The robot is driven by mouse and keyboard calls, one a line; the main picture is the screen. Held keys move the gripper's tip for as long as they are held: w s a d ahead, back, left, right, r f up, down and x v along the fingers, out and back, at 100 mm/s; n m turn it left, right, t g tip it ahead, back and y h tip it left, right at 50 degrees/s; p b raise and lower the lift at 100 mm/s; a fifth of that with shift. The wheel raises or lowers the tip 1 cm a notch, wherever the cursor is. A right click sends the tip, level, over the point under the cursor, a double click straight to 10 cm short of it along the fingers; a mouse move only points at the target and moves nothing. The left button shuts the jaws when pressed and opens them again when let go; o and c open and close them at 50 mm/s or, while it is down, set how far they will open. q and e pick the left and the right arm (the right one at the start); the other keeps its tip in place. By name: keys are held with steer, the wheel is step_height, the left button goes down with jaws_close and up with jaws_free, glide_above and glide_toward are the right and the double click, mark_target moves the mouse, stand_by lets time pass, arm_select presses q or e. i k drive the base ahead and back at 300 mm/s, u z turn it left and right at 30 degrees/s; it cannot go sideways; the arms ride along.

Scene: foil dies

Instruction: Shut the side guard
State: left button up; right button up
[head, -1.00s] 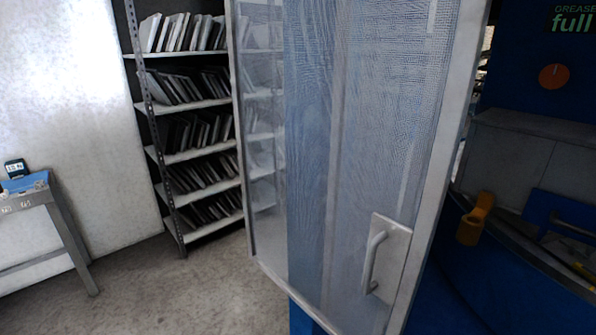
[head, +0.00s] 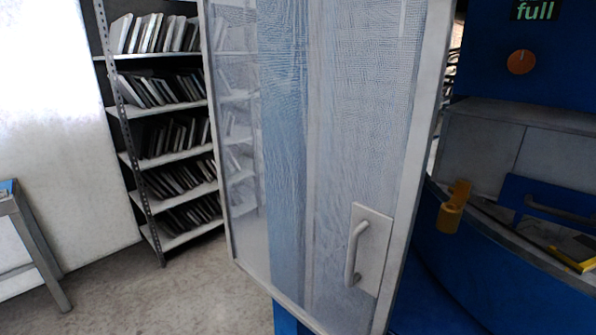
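The side guard (head: 345,120) is a pale-framed panel of clear mesh, standing upright in the middle of the head view. It stands swung open, out from the blue machine (head: 425,265) on the right. A white D-shaped handle (head: 353,253) sits on a pale plate at its lower right, near the frame edge. The guard's top is cut off by the picture edge. Neither of my grippers shows in the head view, and nothing touches the handle.
A metal rack (head: 135,140) with several shelves of flat plates stands behind the guard at left. A table (head: 22,235) is at the far left edge. An orange-yellow part (head: 453,208) sticks out on the machine. Open floor (head: 185,285) lies at lower left.

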mark_target(379, 243)
steer(key=u, duration=2)
steer(key=i, duration=1.65)
steer(key=z, duration=2.8)
